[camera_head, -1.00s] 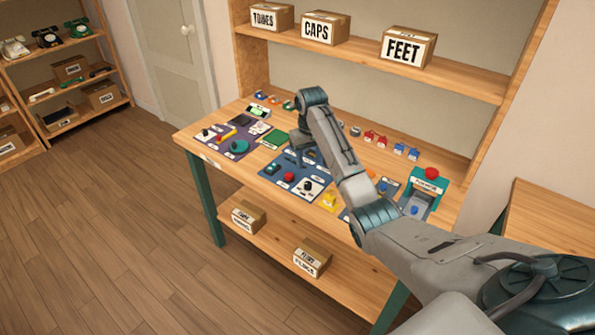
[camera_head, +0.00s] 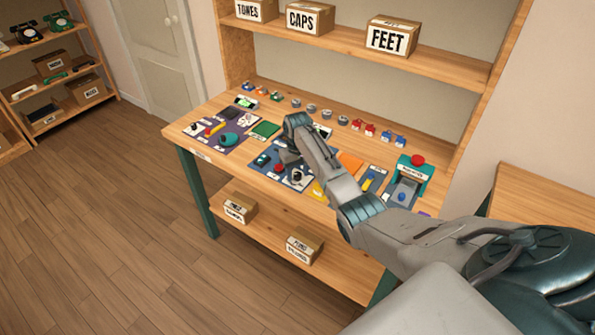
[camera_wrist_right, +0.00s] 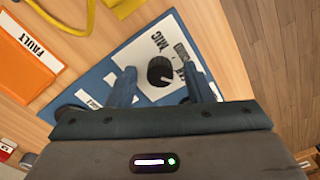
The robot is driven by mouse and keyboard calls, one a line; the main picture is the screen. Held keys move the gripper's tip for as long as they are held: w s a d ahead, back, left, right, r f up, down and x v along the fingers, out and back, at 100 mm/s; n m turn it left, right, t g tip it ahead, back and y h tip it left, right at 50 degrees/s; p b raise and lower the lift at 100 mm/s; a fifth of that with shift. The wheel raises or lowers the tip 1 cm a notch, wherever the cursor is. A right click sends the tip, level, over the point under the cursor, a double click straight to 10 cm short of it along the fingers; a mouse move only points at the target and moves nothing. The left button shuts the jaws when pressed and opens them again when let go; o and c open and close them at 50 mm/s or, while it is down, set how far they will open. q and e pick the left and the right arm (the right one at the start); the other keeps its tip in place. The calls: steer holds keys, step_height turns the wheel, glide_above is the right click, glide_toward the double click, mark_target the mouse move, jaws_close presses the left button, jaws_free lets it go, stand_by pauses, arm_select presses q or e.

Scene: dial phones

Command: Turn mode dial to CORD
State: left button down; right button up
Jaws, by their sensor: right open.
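A round black dial (camera_wrist_right: 160,71) with a light pointer mark sits on a white plate (camera_wrist_right: 150,45) on a blue panel (camera_wrist_right: 100,82). In the right wrist view the plate's lettering is turned and partly covered, and I cannot make out CORD. The dial also shows in the head view (camera_head: 298,175), just below my right gripper (camera_head: 291,160). My right gripper is open, with its two blue fingers on either side of the dial in the wrist view (camera_wrist_right: 161,84). I cannot tell whether they touch it. My left gripper is out of view.
An orange FAULT pad (camera_wrist_right: 25,55) and a yellow part (camera_wrist_right: 75,18) lie beside the panel. A teal stand with a red button (camera_head: 418,160) is at the bench's right end. A purple panel (camera_head: 210,143) lies at the left. The wooden bench's front edge is close.

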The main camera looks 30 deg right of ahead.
steer(key=shift+c, duration=0.5)
steer(key=c, duration=0.9)
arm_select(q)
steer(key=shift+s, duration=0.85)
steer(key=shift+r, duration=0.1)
arm_select(e)
steer(key=shift+r+n+p, duration=0.1)
steer(key=shift+n+p, duration=0.5)
steer(key=shift+n, duration=0.3)
steer(key=n+p, duration=0.1)
steer(key=n, duration=0.1)
steer(key=shift+n, duration=0.3)
steer(key=n+p, duration=0.1)
steer(key=n, duration=0.2)
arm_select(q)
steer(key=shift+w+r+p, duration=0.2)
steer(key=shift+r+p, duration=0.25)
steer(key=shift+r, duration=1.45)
arm_select(e)
steer(key=shift+w+n, duration=0.1)
steer(key=shift+n, duration=1.6)
